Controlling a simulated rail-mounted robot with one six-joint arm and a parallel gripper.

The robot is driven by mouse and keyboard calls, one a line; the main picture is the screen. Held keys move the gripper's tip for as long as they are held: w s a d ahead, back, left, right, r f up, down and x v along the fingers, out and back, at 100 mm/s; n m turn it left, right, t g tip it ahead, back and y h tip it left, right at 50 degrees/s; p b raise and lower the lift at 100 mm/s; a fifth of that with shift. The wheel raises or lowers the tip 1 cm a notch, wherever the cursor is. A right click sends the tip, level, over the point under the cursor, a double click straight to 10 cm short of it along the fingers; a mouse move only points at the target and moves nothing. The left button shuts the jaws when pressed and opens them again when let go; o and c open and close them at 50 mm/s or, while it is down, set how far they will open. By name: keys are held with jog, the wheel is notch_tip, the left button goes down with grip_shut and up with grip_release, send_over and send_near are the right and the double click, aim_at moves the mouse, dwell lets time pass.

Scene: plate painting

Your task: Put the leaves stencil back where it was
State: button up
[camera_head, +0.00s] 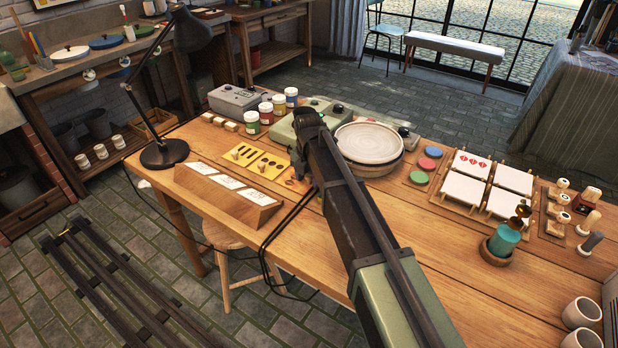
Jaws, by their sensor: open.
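Two yellow stencils lie side by side on the wooden table, left of my arm. The left stencil (237,158) has slanted, leaf-like cut-outs. The right stencil (262,173) has dark round holes and its right end lies close to my gripper. My gripper (299,172) is low over the table just right of the stencils, mostly hidden behind my own arm; it is open. I cannot tell whether it touches a stencil.
A slanted wooden stand with white cards (254,217) stands at the front left edge. Colour pads (427,164), stamps (562,200) and cups (581,312) are at right.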

notch_tip(320, 180, up, 12)
jog(key=p, duration=1.2)
jog(key=shift+r, duration=0.25)
jog(key=s+d+m, duration=0.9)
jog(key=s+m, duration=0.4)
jog(key=m, duration=0.1)
jog(key=s+d+m, duration=0.9)
jog(key=s+m, duration=0.4)
jog(key=m, duration=0.2)
notch_tip(320, 180, up, 2)
jog(key=p, duration=0.2)
jog(key=shift+d+r+p, duration=0.1)
jog(key=shift+p, duration=0.2)
